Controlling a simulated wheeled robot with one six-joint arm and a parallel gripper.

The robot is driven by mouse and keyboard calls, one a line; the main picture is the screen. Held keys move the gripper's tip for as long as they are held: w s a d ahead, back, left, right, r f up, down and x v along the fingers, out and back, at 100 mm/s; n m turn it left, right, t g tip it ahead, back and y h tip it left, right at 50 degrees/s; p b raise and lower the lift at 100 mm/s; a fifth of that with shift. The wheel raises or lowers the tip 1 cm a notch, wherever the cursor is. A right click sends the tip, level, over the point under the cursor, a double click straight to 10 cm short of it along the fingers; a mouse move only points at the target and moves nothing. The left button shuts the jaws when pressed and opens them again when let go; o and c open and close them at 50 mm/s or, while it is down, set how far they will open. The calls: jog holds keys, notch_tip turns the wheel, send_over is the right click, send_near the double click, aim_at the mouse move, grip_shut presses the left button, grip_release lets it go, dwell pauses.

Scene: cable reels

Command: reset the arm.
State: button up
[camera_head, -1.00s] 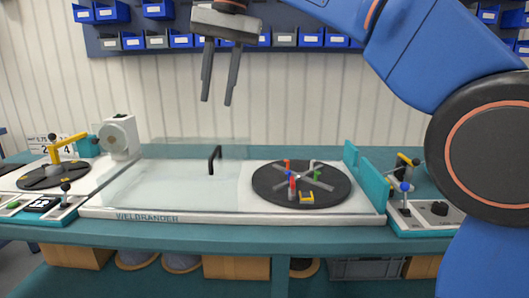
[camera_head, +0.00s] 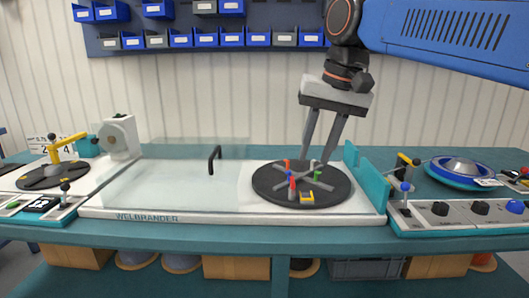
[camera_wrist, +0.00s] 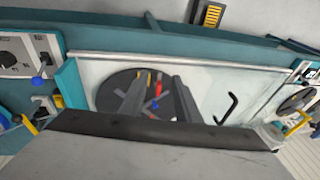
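My gripper (camera_head: 318,160) hangs pointing down over the back part of the black turntable (camera_head: 265,190) on the machine, right of centre in the head view. Its two grey fingers are apart, with nothing between them that I can make out. In the wrist view the fingers (camera_wrist: 153,92) reach over the same turntable (camera_wrist: 112,92). Whether the fingertips touch anything is unclear. The turntable carries a grey cross-shaped hub with red, green and blue pegs and a yellow piece (camera_head: 307,197).
A clear cover with a black handle (camera_head: 211,160) lies left of the turntable. A teal upright panel (camera_head: 366,178) stands right of it, then a control box with knobs (camera_head: 460,213) and a blue reel (camera_head: 461,172). A yellow-armed unit (camera_head: 55,152) stands at the left. Blue bins hang behind.

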jog(key=s+d+f, duration=0.5)
jog(key=d+f, duration=0.1)
jog(key=f, duration=0.3)
jog(key=s+d+f+t+h, duration=0.1)
jog(key=s+d+f, duration=0.5)
jog(key=f, duration=0.4)
jog(key=s+d+f+t+h, duration=0.1)
jog(key=s+d+f, duration=0.4)
jog(key=f, duration=0.4)
jog(key=shift+s+d+f+n, duration=0.3)
jog(key=shift+d, duration=0.15)
